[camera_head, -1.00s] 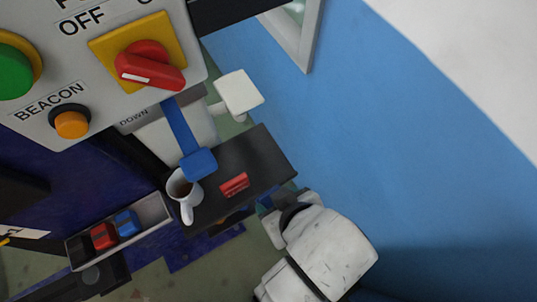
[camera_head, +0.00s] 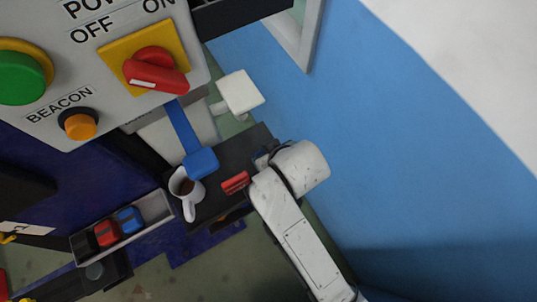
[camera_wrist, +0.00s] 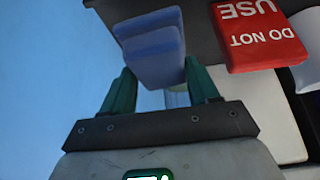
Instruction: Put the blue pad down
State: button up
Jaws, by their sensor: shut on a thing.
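The blue pad (camera_wrist: 150,42) is between the two teal fingers of my gripper (camera_wrist: 158,68) in the wrist view. My gripper is shut on it. The pad is close to the dark shelf (camera_wrist: 195,38), overlapping it in the picture; I cannot tell whether they touch. In the head view the same shelf (camera_head: 236,151) is at the centre, and my white arm reaches its right end. There the arm largely hides my fingers and the pad.
A red "DO NOT USE" block (camera_wrist: 258,36) lies on the shelf beside the pad. A white mug (camera_head: 187,197) and a blue-ended lever (camera_head: 200,163) are left of it. A tray (camera_head: 153,208) holds black, red and blue pieces. A blue wall (camera_head: 400,130) stands right.

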jog(key=shift+w+a+f, duration=0.1)
jog(key=shift+w+f, duration=0.3)
jog(key=shift+f, duration=0.05)
jog(key=shift+w+f+p, duration=0.25)
jog(key=shift+f+p, duration=0.1)
jog(key=shift+f, duration=0.85)
jog(key=shift+f+p, duration=0.1)
jog(key=shift+p, duration=0.35)
jog(key=shift+s+f, duration=0.1)
jog(key=shift+f, duration=0.4)
jog(key=o, duration=1.4)
jog(key=shift+s+f, duration=0.1)
jog(key=shift+o, duration=0.2)
jog(key=shift+s+f, duration=0.1)
jog(key=shift+f, duration=0.05)
jog(key=shift+f+b, duration=0.3)
jog(key=shift+b, duration=0.5)
jog(key=v, duration=1.1)
jog(key=shift+a+r, duration=0.3)
jog(key=shift+r, duration=0.05)
